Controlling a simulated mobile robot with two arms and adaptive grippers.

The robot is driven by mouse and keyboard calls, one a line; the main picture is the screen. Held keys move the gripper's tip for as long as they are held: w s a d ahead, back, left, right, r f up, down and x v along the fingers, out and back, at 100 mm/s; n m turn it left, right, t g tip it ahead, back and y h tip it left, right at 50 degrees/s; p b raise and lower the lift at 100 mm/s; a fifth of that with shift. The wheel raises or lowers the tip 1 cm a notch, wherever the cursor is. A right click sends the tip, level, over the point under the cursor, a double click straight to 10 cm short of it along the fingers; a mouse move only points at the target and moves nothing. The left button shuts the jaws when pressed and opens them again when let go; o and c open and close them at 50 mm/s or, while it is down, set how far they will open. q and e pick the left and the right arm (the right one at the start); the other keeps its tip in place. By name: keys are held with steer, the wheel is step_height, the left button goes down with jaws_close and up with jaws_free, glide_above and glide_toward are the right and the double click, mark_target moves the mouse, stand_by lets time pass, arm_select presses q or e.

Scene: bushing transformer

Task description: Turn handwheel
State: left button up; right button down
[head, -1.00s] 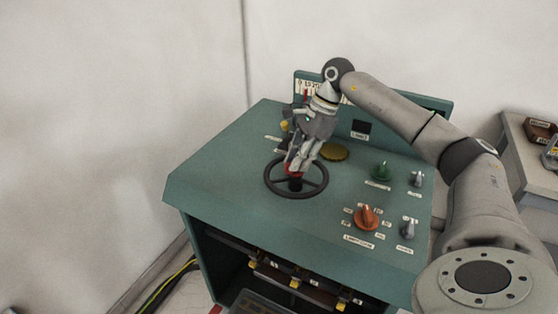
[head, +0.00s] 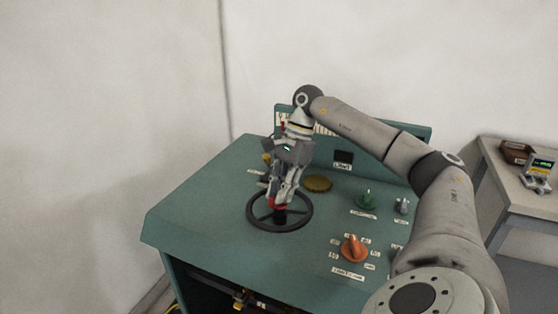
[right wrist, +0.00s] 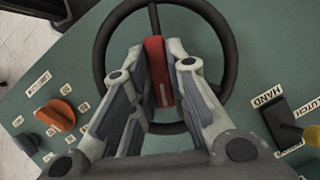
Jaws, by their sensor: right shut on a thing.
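The handwheel (head: 309,215) is a black ring with spokes, lying on the sloped top of the teal console (head: 200,215). In the right wrist view its rim (right wrist: 232,62) curves around my fingers. My right gripper (head: 279,204) comes down from above over the wheel's middle. In the right wrist view, its fingers (right wrist: 160,75) are closed on both sides of a red piece (right wrist: 156,62) at the wheel. The fingers hide part of the hub and spokes. My left gripper is in neither current view.
An orange knob (head: 354,249), a green knob (head: 367,200) and a grey knob (head: 402,206) stand right of the wheel. A brass disc (head: 318,184) lies behind it. A yellow-tipped lever (right wrist: 318,135) is close by. A side table (head: 495,185) stands at the right.

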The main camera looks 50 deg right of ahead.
steer(key=shift+r, duration=0.1)
steer(key=c, duration=1.4)
jaws_free()
steer(key=v, duration=1.1)
steer(key=shift+d+r, duration=0.15)
steer(key=shift+r, duration=0.25)
steer(key=shift+s, duration=0.15)
